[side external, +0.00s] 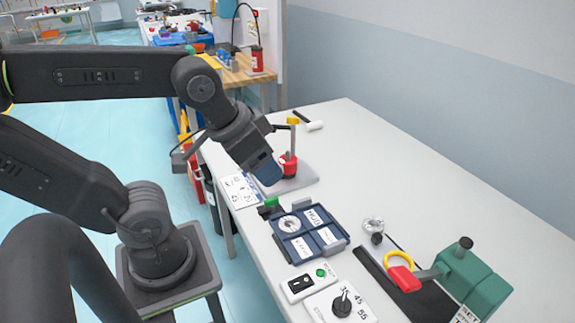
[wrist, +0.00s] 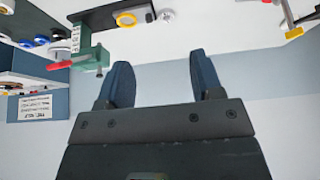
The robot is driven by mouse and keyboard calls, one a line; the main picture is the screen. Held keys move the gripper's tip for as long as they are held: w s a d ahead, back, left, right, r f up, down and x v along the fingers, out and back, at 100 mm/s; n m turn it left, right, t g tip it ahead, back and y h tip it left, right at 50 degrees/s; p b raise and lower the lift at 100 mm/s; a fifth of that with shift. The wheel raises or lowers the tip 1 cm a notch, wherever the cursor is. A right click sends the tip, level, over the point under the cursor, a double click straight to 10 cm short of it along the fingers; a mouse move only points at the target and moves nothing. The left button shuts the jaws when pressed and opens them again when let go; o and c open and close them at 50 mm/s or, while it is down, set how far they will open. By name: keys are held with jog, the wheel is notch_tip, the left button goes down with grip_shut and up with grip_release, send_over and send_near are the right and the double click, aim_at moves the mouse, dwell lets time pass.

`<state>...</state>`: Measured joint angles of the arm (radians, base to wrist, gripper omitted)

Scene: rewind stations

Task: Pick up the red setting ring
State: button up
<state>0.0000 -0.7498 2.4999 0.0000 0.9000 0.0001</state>
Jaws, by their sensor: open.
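A red round piece (side external: 289,168), which looks like the red setting ring, sits low on an upright post with a yellow top on a grey base plate (side external: 302,182). My gripper (side external: 268,174) is just left of it in the side view and overlaps its edge; I cannot tell whether they touch. In the wrist view the blue fingers of my gripper (wrist: 164,62) are apart, with nothing between them. A small red piece beside a yellow part (wrist: 294,32) shows at the wrist view's top right, off to the side of the fingers.
A blue tray (side external: 310,236) with labelled compartments lies in front. A green bench device (side external: 475,280) with a yellow ring and red handle (side external: 402,278) stands front right. A white dial panel (side external: 341,304) is at the front edge. The table's right rear is clear.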

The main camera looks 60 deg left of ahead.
jog(key=o, duration=0.6)
jog(key=shift+c, duration=0.2)
jog(key=n+g+y, duration=0.3)
jog(key=n+y, duration=0.1)
jog(key=n, duration=0.7)
send_over(288, 157)
jog(key=s+d, duration=0.2)
jog(key=d, duration=0.2)
notch_tip(288, 157, down, 12)
jog(key=x, duration=0.7)
jog(key=shift+s+a+f, duration=0.15)
jog(key=shift+a+f, duration=0.05)
jog(key=shift+f, duration=0.15)
jog(key=shift+x, duration=3.15)
